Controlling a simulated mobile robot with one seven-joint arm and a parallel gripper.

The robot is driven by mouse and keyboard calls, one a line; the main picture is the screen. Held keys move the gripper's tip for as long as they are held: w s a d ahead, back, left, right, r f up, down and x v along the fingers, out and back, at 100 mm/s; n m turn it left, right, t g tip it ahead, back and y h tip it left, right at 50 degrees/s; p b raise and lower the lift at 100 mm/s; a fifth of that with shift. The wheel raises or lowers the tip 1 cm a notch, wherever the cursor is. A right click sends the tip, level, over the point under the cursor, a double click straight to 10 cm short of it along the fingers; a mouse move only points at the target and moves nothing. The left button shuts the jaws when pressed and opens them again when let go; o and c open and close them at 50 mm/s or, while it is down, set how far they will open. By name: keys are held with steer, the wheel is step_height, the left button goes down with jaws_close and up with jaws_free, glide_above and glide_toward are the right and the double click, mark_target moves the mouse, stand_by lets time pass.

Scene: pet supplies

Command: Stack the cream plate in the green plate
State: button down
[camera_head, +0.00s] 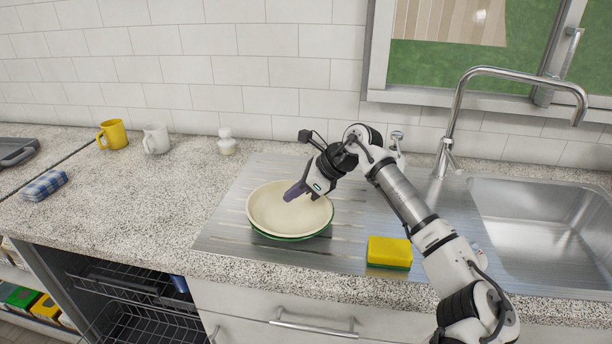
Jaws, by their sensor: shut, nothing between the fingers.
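The cream plate (270,214) lies on the ribbed metal drainboard, left of the sink. It sits on top of the green plate (291,238), whose green edge shows only along the front and lower side. The rest of the green plate is hidden under the cream one. My gripper (289,197) is over the cream plate's middle, pointing down and to the left. It is shut and empty. Whether its tips touch the plate, I cannot tell.
A yellow and green sponge (389,251) lies right of the plates. The sink basin (545,230) and tall faucet (455,110) are at the right. A yellow mug (113,134), white mug (156,139), small white jar (227,142) and folded blue cloth (44,185) stand left. An open dishwasher rack (130,300) is below.

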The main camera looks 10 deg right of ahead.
mark_target(258, 199)
steer(key=a, duration=0.2)
steer(key=w+a+f+p, duration=0.1)
steer(key=w+a+p, duration=0.1)
steer(key=a, duration=0.1)
steer(key=shift+a+f, duration=0.3)
steer(key=shift+f, duration=0.05)
steer(key=shift+w+a+f+b, duration=0.1)
steer(key=shift+a+f+b, duration=0.1)
steer(key=shift+a+b, duration=0.25)
steer(key=shift+w+a+r+b, duration=0.1)
steer(key=shift+w+a+b, duration=0.05)
steer(key=shift+a+b, duration=0.3)
steer(key=shift+r, duration=0.1)
steer(key=shift+d, duration=0.1)
